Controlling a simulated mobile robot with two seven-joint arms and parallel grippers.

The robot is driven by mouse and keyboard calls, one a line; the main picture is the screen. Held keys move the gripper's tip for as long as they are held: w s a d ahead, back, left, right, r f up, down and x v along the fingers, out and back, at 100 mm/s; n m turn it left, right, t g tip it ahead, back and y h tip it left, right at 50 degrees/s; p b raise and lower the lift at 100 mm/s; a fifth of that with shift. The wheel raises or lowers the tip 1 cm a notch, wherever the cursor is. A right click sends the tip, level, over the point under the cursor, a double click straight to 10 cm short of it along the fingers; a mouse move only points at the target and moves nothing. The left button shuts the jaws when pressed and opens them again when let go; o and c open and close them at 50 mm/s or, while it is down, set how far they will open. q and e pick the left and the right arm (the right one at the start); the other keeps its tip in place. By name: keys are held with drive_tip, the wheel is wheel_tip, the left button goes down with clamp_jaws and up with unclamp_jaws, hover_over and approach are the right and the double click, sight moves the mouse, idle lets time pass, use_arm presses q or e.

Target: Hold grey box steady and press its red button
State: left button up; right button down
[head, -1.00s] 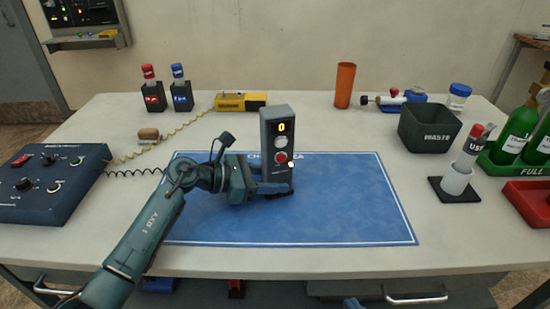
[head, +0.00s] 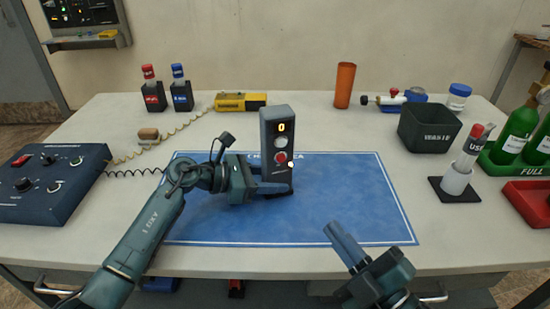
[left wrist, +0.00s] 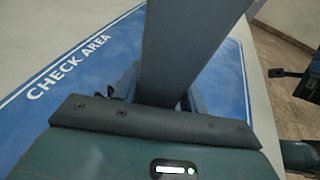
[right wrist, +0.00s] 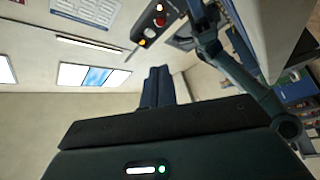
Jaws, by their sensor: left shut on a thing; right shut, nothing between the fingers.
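The grey box (head: 267,128) stands upright on the blue check-area mat (head: 330,205). My right gripper (head: 335,228) is shut and empty over the mat's front right, apart from the box. Its closed fingers show in the right wrist view (right wrist: 158,88).
A dark blue control panel (head: 45,195) with a coiled cord is at the left. A yellow device (head: 240,101), an orange cup (head: 344,86) and a waste bin (head: 428,128) stand behind. The mat's right part is clear.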

wheel_tip(320, 180, up, 3)
drive_tip(key=w+a+n+g+y, duration=0.35)
drive_tip(key=n+y, duration=0.25)
drive_tip(key=n, duration=0.6)
drive_tip(key=n+g, duration=0.4)
drive_tip(key=n, duration=0.3)
approach(268, 155)
drive_tip(key=shift+s+x, duration=0.2)
drive_tip(key=shift+x, duration=0.7)
drive_tip(key=shift+s+x, duration=0.15)
drive_tip(key=shift+x, duration=0.8)
drive_tip(key=shift+w+a, duration=0.1)
drive_tip(key=shift+a, duration=0.15)
drive_tip(key=shift+w+a, duration=0.1)
drive_tip(key=shift+w, duration=0.2)
drive_tip(key=shift+w, duration=0.25)
drive_tip(key=shift+s, duration=0.7)
